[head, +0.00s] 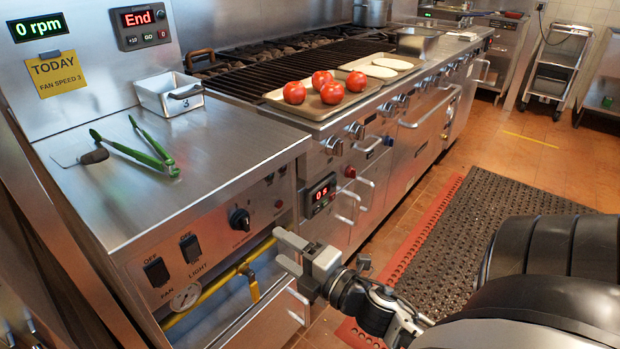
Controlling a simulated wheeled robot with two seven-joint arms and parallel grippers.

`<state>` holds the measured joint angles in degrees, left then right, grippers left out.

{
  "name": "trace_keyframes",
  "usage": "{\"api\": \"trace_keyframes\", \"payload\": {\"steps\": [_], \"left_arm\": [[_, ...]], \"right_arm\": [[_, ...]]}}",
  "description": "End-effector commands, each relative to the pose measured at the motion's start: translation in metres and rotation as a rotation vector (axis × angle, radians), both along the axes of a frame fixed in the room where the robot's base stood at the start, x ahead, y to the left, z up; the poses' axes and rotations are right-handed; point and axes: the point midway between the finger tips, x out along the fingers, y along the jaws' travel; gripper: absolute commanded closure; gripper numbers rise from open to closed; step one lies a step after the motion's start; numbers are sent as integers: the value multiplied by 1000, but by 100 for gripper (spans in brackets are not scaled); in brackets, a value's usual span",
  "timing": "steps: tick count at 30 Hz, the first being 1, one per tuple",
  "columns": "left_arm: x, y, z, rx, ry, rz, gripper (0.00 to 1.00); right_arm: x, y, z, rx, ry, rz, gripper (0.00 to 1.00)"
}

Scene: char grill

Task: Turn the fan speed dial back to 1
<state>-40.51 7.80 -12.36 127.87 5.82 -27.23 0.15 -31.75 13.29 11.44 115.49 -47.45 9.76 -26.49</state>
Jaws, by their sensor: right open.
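The dial (240,219) is a black round knob with a pale mark, on the steel front panel right of the FAN and LIGHT switches. The small lettering by it is too small to read, so its setting cannot be told. My right gripper (281,248) is open and empty in front of the panel, to the right of and a little below the dial, apart from it in the picture. My left gripper is not in view.
The FAN switch (156,271) and LIGHT switch (190,248) are marked OFF above. A yellow pipe (215,291) with a gauge (186,297) runs below the panel. A display (38,28) reads 0 rpm; a yellow note (56,75) reads TODAY FAN SPEED 3.

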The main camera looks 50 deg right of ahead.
Motion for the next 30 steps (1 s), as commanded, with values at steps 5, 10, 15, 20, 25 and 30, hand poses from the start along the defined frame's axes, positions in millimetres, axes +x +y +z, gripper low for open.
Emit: {"api": "trace_keyframes", "payload": {"steps": [5, 10, 15, 20, 25, 30], "left_arm": [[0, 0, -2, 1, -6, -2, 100], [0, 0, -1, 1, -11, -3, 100], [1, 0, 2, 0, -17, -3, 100], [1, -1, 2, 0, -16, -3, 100], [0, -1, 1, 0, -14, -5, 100], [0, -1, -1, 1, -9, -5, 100]], "right_arm": [[-36, -3, -2, 0, 3, -2, 41], [-54, -4, -1, 0, 1, -1, 41], [-58, -5, 0, -2, -1, 0, 41], [-58, -5, 0, -2, -1, 0, 41], [-58, -5, 0, -2, 0, 0, 41], [-57, -4, 0, 2, 0, 0, 41]]}}
